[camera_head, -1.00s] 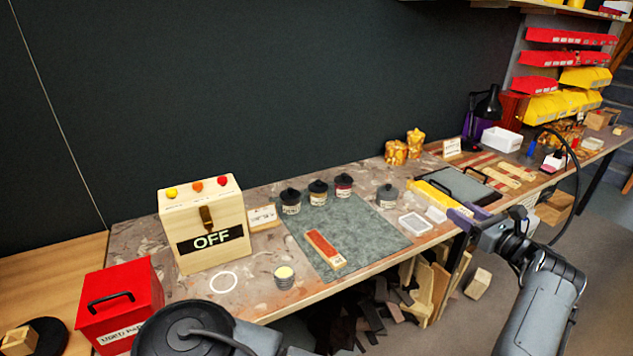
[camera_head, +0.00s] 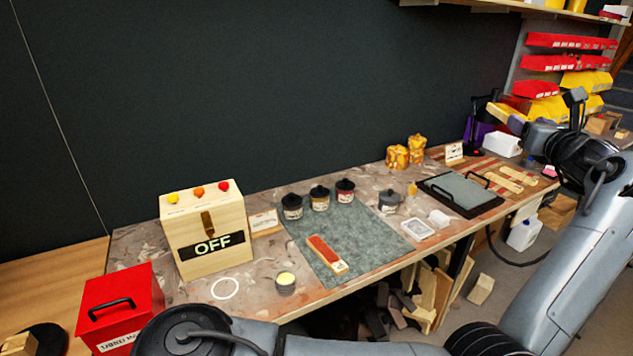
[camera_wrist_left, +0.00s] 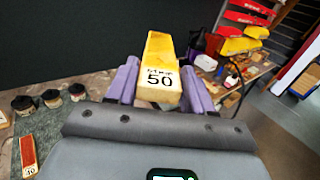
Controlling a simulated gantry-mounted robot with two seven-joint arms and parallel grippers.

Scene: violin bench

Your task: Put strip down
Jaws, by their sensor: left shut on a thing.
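My left gripper (camera_head: 530,125) is raised at the right of the head view, above the far part of the bench. It is shut on a yellow strip (camera_head: 505,113) whose far end points up and left there. In the left wrist view, the strip (camera_wrist_left: 160,65) sits between the purple fingers of the gripper (camera_wrist_left: 160,85), with a white label reading 50 facing the camera. The strip is clear of the bench. A red strip (camera_head: 325,250) lies on the grey-green mat (camera_head: 372,240); it also shows in the left wrist view (camera_wrist_left: 28,150). My right gripper is not in view.
A black-handled tray (camera_head: 460,193), amber blocks (camera_head: 398,157) and wooden pieces (camera_head: 515,180) lie further right. Much of the mat is bare.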

